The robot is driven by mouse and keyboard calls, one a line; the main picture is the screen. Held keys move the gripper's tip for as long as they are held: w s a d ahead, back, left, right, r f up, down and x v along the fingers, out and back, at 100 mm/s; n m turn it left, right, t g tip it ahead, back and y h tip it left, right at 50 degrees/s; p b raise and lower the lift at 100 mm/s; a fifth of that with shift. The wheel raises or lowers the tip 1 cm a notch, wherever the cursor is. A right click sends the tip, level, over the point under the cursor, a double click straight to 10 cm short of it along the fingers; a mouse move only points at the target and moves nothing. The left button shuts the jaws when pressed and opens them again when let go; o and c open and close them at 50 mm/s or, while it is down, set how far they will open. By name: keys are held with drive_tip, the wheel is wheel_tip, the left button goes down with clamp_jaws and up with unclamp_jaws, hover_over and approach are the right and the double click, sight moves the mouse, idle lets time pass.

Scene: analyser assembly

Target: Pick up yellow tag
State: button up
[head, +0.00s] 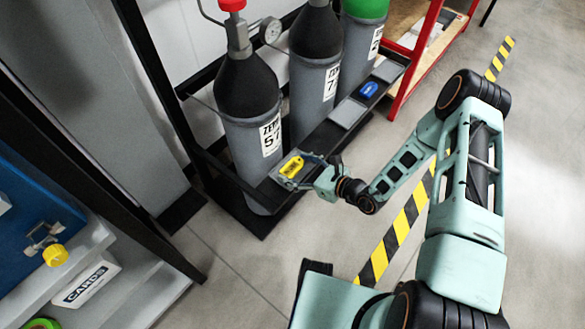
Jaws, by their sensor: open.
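The yellow tag (292,167) lies on a grey pad on the dark front ledge of the gas cylinder rack, in front of the cylinder marked 57. My gripper (298,172) is at the tag, reaching in from the right, with its fingers open around or just above it. I cannot tell whether the fingers touch the tag. The gripper's wrist covers part of the ledge to the right of the tag.
Cylinders (250,105) stand close behind the ledge. Farther along it are an empty grey pad (347,114) and a blue tag (369,89). A red shelf frame (412,65) stands at the back right. A blue cabinet (40,225) is at left; floor between is clear.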

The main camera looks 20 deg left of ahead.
drive_tip(key=shift+c, duration=0.6)
drive_tip(key=c, duration=0.8)
drive_tip(key=shift+o, duration=0.2)
drive_tip(key=shift+r, duration=0.1)
